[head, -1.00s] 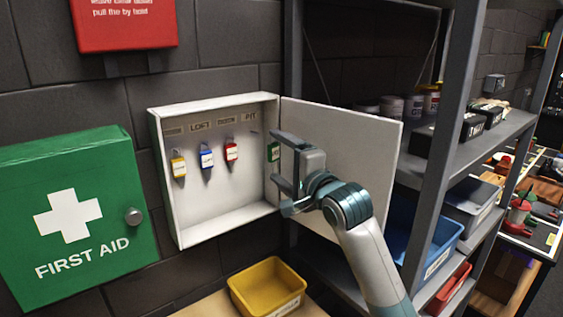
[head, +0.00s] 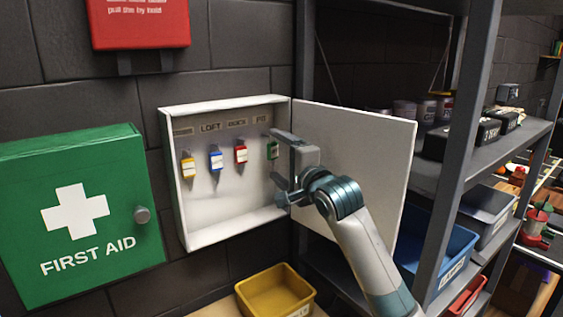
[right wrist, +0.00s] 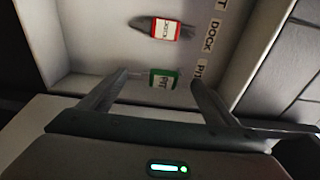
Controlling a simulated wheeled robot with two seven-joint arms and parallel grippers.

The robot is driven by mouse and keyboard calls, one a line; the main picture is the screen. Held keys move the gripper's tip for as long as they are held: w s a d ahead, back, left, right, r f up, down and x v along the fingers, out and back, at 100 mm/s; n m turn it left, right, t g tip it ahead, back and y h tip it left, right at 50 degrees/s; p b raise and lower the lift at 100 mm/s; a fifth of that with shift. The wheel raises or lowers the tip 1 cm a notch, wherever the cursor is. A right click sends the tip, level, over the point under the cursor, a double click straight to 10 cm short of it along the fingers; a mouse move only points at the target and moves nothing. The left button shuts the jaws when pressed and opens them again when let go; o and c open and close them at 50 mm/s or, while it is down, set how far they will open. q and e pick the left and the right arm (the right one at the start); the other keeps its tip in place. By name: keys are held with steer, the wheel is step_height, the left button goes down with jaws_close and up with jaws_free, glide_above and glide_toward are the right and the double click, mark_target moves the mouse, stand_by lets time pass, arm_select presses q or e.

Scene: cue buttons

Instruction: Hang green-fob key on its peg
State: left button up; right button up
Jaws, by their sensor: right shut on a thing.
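The green-fob key (head: 272,150) is at the right end of the row inside the open white key cabinet (head: 225,232), below the PIT label (head: 262,120). Its green fob with a white PIT tag also shows in the right wrist view (right wrist: 162,79), between the fingertips. My right gripper (head: 276,160) reaches in from the right and is shut on the green-fob key; it also shows in the right wrist view (right wrist: 158,82). The peg behind the fob is hidden, so I cannot tell whether the key hangs on it. My left gripper is not in view.
Yellow (head: 188,168), blue (head: 216,161) and red (head: 241,153) fob keys hang to the left. The open cabinet door (head: 375,150) stands close behind my right wrist. A yellow bin (head: 277,292) is below, a first aid box (head: 75,215) left, metal shelving right.

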mark_target(273, 156)
steer(key=shift+b+x, duration=0.6)
steer(key=shift+x, duration=0.45)
steer(key=shift+w+a+f+p, duration=0.2)
steer(key=shift+w+a+p, duration=0.1)
steer(key=shift+w+a, duration=0.15)
steer(key=shift+w+a+p, duration=0.1)
steer(key=shift+p, duration=0.2)
steer(key=o, duration=1)
